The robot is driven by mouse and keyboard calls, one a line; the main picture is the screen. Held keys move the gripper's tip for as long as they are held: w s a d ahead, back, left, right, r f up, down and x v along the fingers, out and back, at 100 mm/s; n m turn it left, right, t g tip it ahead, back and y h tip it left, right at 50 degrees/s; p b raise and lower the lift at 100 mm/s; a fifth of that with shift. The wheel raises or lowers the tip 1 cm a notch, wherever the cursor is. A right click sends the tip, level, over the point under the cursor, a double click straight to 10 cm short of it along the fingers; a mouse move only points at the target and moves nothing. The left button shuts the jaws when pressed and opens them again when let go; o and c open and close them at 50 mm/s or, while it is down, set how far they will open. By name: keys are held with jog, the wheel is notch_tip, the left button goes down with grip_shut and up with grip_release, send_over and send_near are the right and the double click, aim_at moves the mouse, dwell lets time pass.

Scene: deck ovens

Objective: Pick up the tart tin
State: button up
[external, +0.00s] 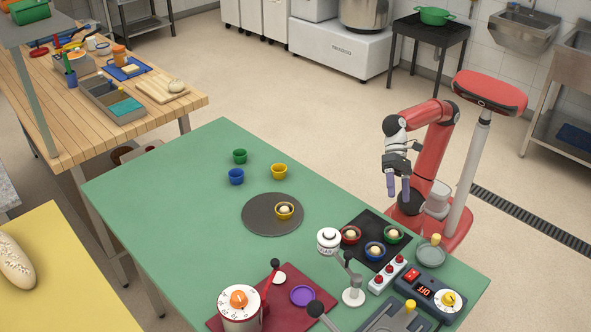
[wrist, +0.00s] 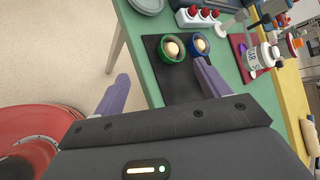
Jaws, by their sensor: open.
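Several small coloured tins could be the tart tin; I cannot tell which one is meant. A red tin (external: 351,236), a blue tin (external: 374,251) and a green tin (external: 393,235), each with a pale ball inside, stand on a black tray (external: 362,219). A yellow tin (external: 284,212) with a pale ball stands on a round dark plate (external: 258,225). Another green (external: 239,156), blue (external: 236,177) and yellow tin (external: 279,171) stand farther back. My gripper (external: 398,190) is open, empty and raised beyond the table's edge. The wrist view shows the green (wrist: 173,50) and blue tins (wrist: 200,46) ahead.
A control box (external: 436,295), a row of red buttons (external: 388,275), a white lamp-like device (external: 353,296) and a grey dish (external: 431,256) crowd the near right. A purple dish (external: 303,296) lies on a dark red mat (external: 272,308). The green table's (external: 170,222) left part is clear.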

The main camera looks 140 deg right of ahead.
jog(key=w+m, duration=0.1)
jog(key=m, duration=0.2)
jog(key=w+m+t+y, duration=0.1)
jog(key=w+m, duration=0.1)
jog(key=m, duration=0.1)
jog(key=w+m+t+y+b, duration=0.1)
jog(key=m, duration=0.2)
jog(key=shift+w+a+r+m, duration=0.25)
jog(key=shift+w+r+m, duration=0.05)
jog(key=shift+w+r, duration=0.1)
send_near(395, 241)
jog(key=shift+s+d, duration=0.1)
jog(key=shift+d, duration=0.35)
jog(key=shift+a+f, duration=0.1)
jog(key=shift+f, duration=0.15)
jog(key=x, duration=0.7)
jog(key=shift+a+b, duration=0.35)
jog(key=shift+a, duration=0.1)
jog(key=c, duration=1)
